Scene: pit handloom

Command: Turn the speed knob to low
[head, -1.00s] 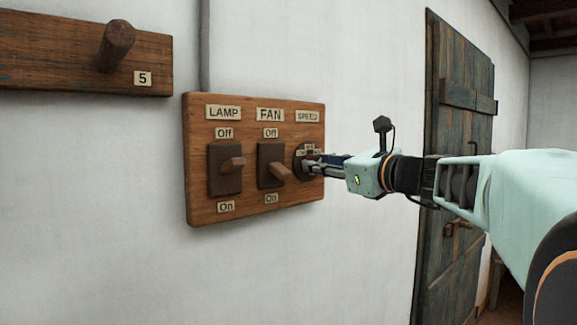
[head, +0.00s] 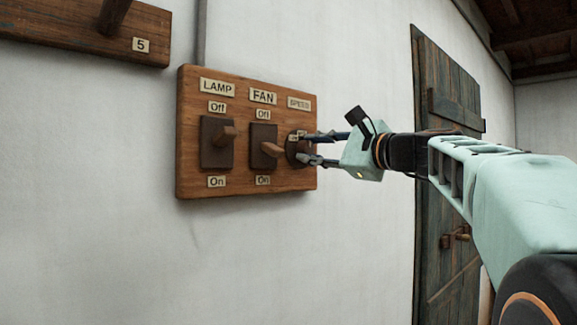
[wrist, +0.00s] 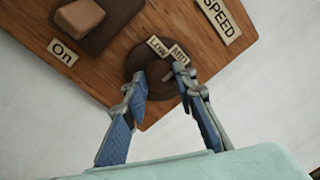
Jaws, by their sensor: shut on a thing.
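The dark round speed knob (head: 294,150) sits at the right end of a wooden switch board under the SPEED label (head: 299,103). In the wrist view the knob (wrist: 158,78) lies between my fingertips, with the LOW label (wrist: 157,45) and the MID label (wrist: 180,54) at its upper edge. My gripper (head: 308,149) is shut on the knob, one finger on each side; it also shows in the wrist view (wrist: 160,79). The fingers partly hide the knob, and I cannot tell exactly which mark it points to.
The wooden board (head: 247,188) also bears the lamp switch (head: 217,143) and the fan switch (head: 263,147), just left of my fingers. A peg board (head: 60,35) hangs at upper left. A dark wooden door (head: 440,170) stands at right. The wall below the board is clear.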

